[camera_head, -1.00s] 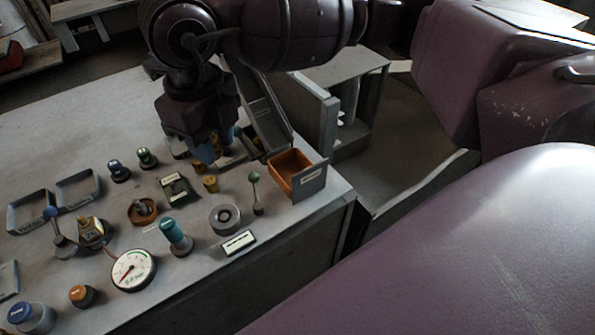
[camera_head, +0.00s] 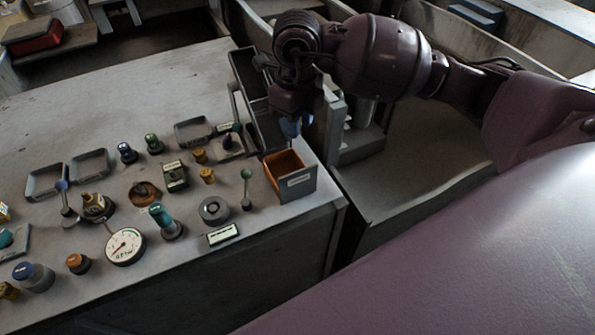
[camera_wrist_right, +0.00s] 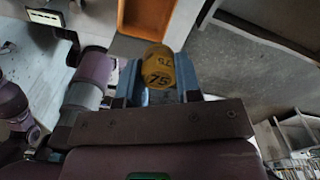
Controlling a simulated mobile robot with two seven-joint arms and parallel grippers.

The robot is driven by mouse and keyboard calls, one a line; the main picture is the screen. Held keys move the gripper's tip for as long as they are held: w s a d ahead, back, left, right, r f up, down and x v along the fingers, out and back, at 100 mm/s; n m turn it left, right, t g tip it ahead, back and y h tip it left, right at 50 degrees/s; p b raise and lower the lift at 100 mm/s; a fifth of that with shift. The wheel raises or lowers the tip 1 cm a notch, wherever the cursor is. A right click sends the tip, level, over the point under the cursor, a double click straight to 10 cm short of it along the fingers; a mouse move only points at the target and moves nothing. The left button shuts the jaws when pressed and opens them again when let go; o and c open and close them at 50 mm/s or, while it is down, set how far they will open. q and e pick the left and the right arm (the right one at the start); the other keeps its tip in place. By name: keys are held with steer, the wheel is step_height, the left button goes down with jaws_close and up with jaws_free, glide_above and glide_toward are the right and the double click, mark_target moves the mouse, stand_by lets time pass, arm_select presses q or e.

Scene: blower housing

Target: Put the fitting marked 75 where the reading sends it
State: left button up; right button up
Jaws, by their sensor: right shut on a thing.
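The yellow fitting marked 75 (camera_wrist_right: 158,66) is between the blue fingers of my right gripper (camera_wrist_right: 157,82) in the right wrist view. My right gripper (camera_head: 291,127) is shut on it, raised above the bench's right end, near the orange bin (camera_head: 270,168). The fitting is not clear in the head view. The round white gauge (camera_head: 125,246) lies near the bench's front; its red needle points to the lower left, and its printed value is too small to read surely. My left gripper is not in view.
Grey trays (camera_head: 45,197) stand at the left. A long grey holder (camera_head: 243,68) stands behind the orange bin. Two small yellow fittings (camera_head: 207,175), knobs and a green-topped lever (camera_head: 246,188) crowd the middle. The far left bench top is clear.

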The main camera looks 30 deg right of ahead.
steer(key=shift+a+n, duration=0.1)
steer(key=shift+n, duration=0.2)
steer(key=shift+f+b, duration=0.3)
steer(key=shift+f, duration=0.2)
step_height(320, 180, down, 5)
steer(key=b, duration=0.2)
steer(key=shift+b, duration=0.3)
steer(key=o, duration=1)
